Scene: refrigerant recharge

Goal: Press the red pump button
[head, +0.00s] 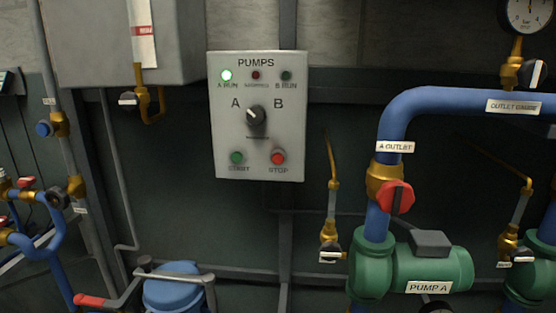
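The red pump button (278,157) is on the lower right of the grey PUMPS panel (222,110), above the label STOP. A green button (236,157) sits to its left, above the label START. A selector knob (256,117) is between the letters A and B, its pointer turned toward A. The A RUN lamp (226,75) glows green. The middle lamp (256,75) is dark red and the B RUN lamp (286,75) is dark. Nothing covers the panel. Neither of my grippers is in the head view.
Pump A (433,267), green, stands at lower right under a blue outlet pipe (450,100) with a red valve handle (397,197). A brass valve (330,240) is below right of the panel. A blue vessel (172,290) and blue pipes (35,245) are at lower left. The space before the panel looks clear.

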